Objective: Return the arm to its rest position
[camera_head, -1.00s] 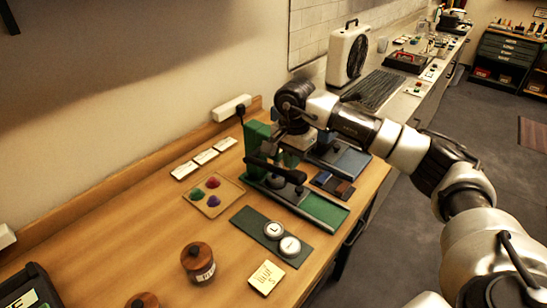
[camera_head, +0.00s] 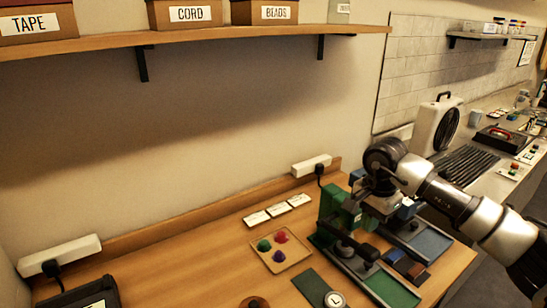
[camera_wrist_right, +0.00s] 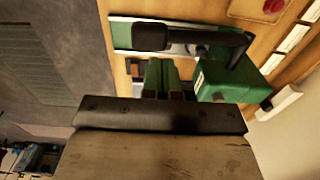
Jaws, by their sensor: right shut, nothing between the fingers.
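My right arm comes in from the right in the head view. Its gripper (camera_head: 378,212) is over the table at the green press (camera_head: 335,212), and overlaps it in the picture. The fingers are shut and hold nothing. In the right wrist view the two fingers (camera_wrist_right: 163,78) stand close together, with the green press (camera_wrist_right: 222,82) and its dark lever handle (camera_wrist_right: 150,37) beyond them. I cannot tell whether the fingers touch the press. My left gripper is not in view.
The wooden table (camera_head: 190,262) holds a tray (camera_head: 292,258) of coloured pieces, white cards (camera_head: 277,209) and a round L-marked piece (camera_head: 335,299). A blue press (camera_head: 425,245) stands right of the green one. A shelf (camera_head: 200,38) with labelled boxes runs above. A fan (camera_head: 437,125) stands behind the arm.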

